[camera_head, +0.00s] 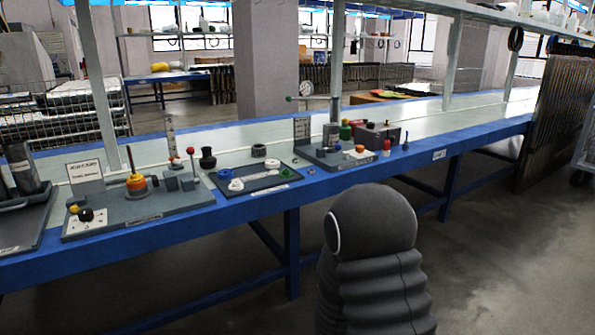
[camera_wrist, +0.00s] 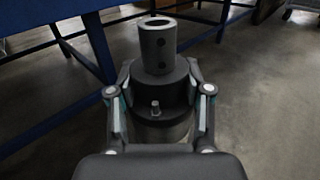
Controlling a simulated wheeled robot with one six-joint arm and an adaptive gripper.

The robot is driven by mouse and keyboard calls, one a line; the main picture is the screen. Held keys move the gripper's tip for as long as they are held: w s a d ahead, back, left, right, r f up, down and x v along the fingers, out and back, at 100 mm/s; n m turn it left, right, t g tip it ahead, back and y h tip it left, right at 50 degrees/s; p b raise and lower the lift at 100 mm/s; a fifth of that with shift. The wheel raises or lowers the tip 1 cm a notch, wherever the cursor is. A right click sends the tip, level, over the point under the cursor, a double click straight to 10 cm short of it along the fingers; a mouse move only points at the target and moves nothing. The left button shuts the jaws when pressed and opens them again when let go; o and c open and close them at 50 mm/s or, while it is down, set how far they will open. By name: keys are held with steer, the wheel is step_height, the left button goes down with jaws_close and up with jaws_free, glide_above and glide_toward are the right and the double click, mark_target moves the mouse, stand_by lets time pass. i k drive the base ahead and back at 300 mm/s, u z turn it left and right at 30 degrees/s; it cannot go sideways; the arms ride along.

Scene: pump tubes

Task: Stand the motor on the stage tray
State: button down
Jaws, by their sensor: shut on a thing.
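In the wrist view my gripper (camera_wrist: 159,78) is shut on a dark cylindrical thing, seemingly the motor (camera_wrist: 160,92). Its wide black body sits between the two fingers. A narrower grey sleeve (camera_wrist: 157,47) with an open top and dark side holes rises from it, and a small bright pin stands on its near side. The lower part is hidden by my gripper. In the head view a flat black tray (camera_head: 285,176), perhaps the stage tray, lies on the bench with white and blue rings on it. My gripper is outside the head view.
The long blue-edged bench (camera_head: 300,196) carries a grey board (camera_head: 140,219) with an orange part and a sign, left of the tray. Another grey board (camera_head: 337,164) with several parts stands right of it. Uprights (camera_head: 98,90) rise behind. In the wrist view a blue bench leg (camera_wrist: 98,50) is near.

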mark_target(255, 176)
steer(key=z, duration=0.4)
steer(key=i, duration=1.15)
steer(key=u, duration=0.3)
